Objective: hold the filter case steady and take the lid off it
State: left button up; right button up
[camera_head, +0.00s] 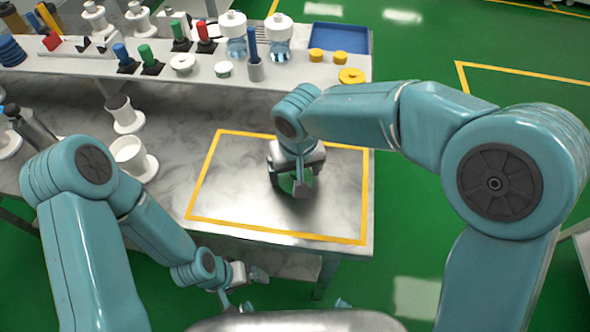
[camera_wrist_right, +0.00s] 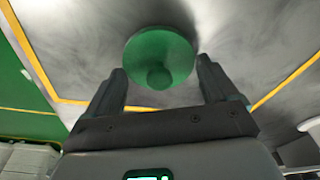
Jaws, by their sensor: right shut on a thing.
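The filter case shows as a round green disc with a small knob at its middle (camera_wrist_right: 158,58) in the right wrist view. In the head view only a bit of its green (camera_head: 290,183) shows under my right gripper (camera_head: 288,187), inside the yellow outline on the table. The right gripper's two dark fingers (camera_wrist_right: 165,82) stand on either side of the disc and are shut on it. I cannot tell whether they press on the lid or on the body below. My left gripper (camera_head: 254,280) is low in front of the table edge, away from the case; its jaws are too small to read.
The grey table (camera_head: 335,215) is bare around the case. White spool-like holders (camera_head: 130,155) stand at its left. A raised shelf (camera_head: 200,72) behind carries bottles (camera_head: 279,40), colored-handled items, yellow caps (camera_head: 352,76) and a blue tray (camera_head: 340,36).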

jog(key=shift+f, duration=0.2)
jog(key=shift+f, duration=0.25)
jog(key=o, duration=0.9)
jog(key=shift+r, duration=0.1)
jog(key=shift+o, duration=0.2)
jog(key=shift+r, duration=0.7)
notch_tip(320, 180, up, 11)
jog(key=s, duration=0.1)
jog(key=shift+s+d+p, duration=0.25)
jog(key=shift+s+p, duration=0.15)
jog(key=shift+d+f, duration=0.1)
